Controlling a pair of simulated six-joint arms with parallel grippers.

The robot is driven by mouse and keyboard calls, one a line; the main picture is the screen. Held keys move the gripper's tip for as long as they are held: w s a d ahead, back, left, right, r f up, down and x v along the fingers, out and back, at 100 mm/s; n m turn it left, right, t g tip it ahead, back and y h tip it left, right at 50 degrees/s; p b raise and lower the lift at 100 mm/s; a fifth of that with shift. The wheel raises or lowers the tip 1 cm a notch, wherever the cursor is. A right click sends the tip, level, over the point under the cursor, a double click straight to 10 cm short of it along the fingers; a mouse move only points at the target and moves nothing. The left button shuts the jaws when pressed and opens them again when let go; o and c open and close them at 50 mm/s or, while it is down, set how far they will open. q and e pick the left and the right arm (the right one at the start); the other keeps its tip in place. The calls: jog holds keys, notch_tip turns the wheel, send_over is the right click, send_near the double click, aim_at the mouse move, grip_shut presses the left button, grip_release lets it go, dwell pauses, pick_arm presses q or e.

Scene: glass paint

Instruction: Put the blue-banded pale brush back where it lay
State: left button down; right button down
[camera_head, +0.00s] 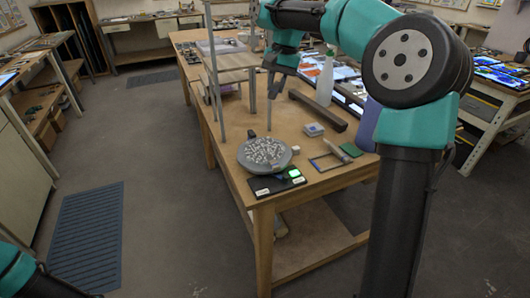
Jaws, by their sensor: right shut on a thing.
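My right gripper (272,92) is above the wooden table, fingers pointing down. It is shut on a thin, upright, stick-like thing (269,116) that hangs below the fingers. At this size I cannot make out a blue band or pale handle on it, so I cannot tell for sure that it is the brush. My left gripper is not in view; only part of my left arm shows at the bottom left.
A round grey dish of pale pieces (267,152) stands at the table's front left, beside a dark pad with a lit green square (294,173). A blue-edged frame (327,168), a small blue-grey box (314,130), a dark bar (317,110) and a white bottle (325,80) stand to the right.

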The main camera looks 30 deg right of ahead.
jog(key=shift+n+h, duration=0.5)
jog(key=shift+h, duration=0.7)
jog(key=shift+w+a, duration=0.1)
